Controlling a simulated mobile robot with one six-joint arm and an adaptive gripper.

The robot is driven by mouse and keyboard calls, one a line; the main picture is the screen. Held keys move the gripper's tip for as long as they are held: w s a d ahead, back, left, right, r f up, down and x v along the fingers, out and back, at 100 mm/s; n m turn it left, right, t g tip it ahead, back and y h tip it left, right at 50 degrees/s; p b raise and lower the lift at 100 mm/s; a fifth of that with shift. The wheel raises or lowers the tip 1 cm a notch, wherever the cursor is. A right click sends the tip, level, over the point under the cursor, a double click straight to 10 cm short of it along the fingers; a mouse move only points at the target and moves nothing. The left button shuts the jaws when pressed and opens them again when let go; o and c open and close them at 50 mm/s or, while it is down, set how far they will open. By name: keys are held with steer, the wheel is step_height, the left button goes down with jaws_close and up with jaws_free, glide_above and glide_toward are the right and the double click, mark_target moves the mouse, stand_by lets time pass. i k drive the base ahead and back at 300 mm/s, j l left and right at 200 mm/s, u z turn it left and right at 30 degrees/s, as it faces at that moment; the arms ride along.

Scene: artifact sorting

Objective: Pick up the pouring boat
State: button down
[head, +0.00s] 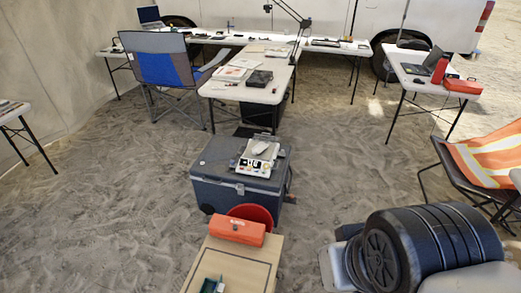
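A small pale, shallow dish (261,147), which looks like the pouring boat, rests on a weighing scale (255,165). It is too small to make out its exact shape. The scale stands on top of a grey-blue cooler box (240,190) in the middle of the floor. My gripper does not show in this view.
A red bucket (252,213) and a tan box (228,262) bearing a red-orange case (237,231) stand in front of the cooler. A cluttered white table (230,91) and a blue folding chair (165,70) are behind. Black ridged wheel-like shapes (425,245) fill the lower right.

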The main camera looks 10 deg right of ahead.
mark_target(262, 147)
steer(key=i+l+z, duration=0.3)
steer(key=i+l, duration=0.35)
steer(key=i+l+z, duration=0.35)
steer(key=i+l, duration=0.35)
steer(key=i+u, duration=0.85)
steer(key=i+l+u, duration=0.25)
steer(key=i+u, duration=0.15)
steer(key=i+l+u, duration=0.4)
steer(key=i+u, duration=0.45)
steer(key=u, duration=0.25)
steer(key=i+u, duration=0.35)
steer(key=k, duration=0.1)
